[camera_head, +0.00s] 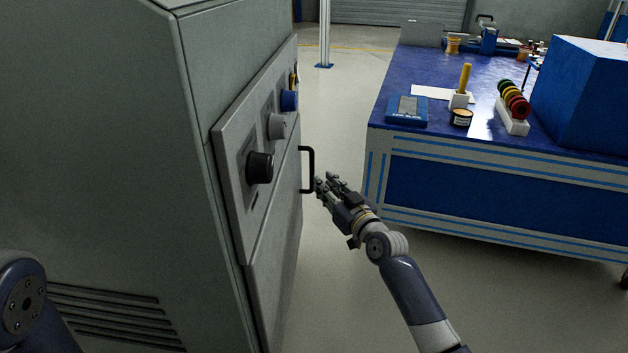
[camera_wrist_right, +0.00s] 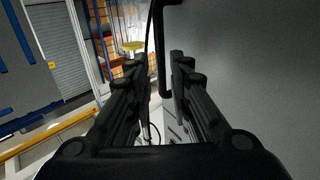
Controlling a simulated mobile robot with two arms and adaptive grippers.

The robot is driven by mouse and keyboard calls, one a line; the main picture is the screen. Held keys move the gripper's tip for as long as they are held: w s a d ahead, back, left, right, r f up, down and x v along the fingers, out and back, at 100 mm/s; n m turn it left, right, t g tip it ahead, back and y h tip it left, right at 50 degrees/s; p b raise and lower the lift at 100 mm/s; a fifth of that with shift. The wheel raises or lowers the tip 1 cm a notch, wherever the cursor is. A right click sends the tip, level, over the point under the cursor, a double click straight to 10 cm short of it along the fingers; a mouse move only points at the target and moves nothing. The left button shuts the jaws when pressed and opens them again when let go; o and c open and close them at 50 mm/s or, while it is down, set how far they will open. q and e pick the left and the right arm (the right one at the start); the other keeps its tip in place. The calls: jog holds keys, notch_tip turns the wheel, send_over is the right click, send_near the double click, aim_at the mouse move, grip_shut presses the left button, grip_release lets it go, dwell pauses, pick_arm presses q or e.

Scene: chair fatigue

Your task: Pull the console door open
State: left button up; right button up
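The grey console (camera_head: 120,130) fills the left of the head view. Its door (camera_head: 278,262) is the lower front panel under the knobs and looks closed. A black bar handle (camera_head: 312,168) stands out from the far edge of the door. My right gripper (camera_head: 325,182) is just right of the handle's lower part. In the right wrist view, its two fingers (camera_wrist_right: 158,66) are apart and the handle bar (camera_wrist_right: 164,60) shows in the gap between them. I cannot tell whether they touch it. My left gripper is out of the head view.
Black, grey and blue knobs (camera_head: 260,167) stick out of the sloped panel above the door. A blue workbench (camera_head: 420,145) with tools and a blue box (camera_head: 585,90) stands to the right. Open floor (camera_head: 345,105) lies between console and bench.

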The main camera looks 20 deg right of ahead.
aim_at(313, 172)
jog(key=b+x, duration=0.2)
jog(key=x, duration=0.3)
jog(key=shift+w+f+b, duration=0.1)
jog(key=shift+f+b, duration=0.05)
jog(key=shift+b, duration=0.2)
jog(key=shift+w+a+b, duration=0.15)
jog(key=shift+w+b, duration=0.15)
jog(key=shift+w, duration=0.35)
grip_shut()
